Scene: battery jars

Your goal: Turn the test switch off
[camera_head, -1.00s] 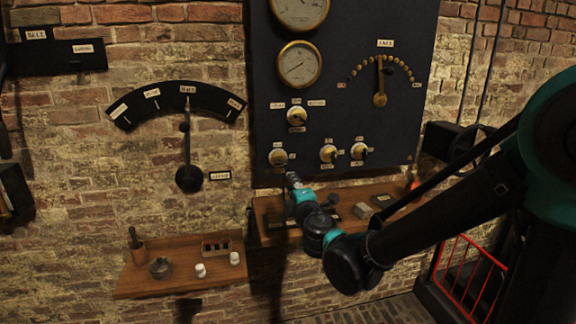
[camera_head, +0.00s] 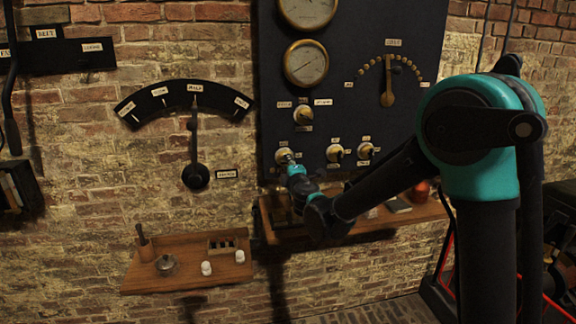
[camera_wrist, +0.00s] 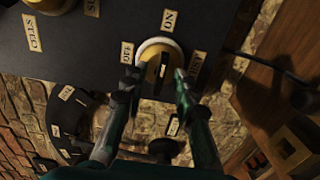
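The test switch (camera_head: 284,156) is a round brass knob on a pale ring at the lower left of the dark panel. In the wrist view the knob (camera_wrist: 160,62) shows between labels reading OFF and ON, with a third label, seemingly TEST, on its right. Its exact pointer direction is hard to tell. My gripper (camera_head: 291,164) is at this knob. In the wrist view its two fingers (camera_wrist: 155,79) are apart, one on each side of the knob's near part. I cannot tell whether they touch it.
The dark panel (camera_head: 350,110) also carries several knobs, gauges and a dial lever (camera_head: 387,85). Below it is a wooden shelf (camera_head: 425,212) with small items. A second shelf (camera_head: 190,285) holds a cup and white pieces. A wall lever (camera_head: 195,150) stands left.

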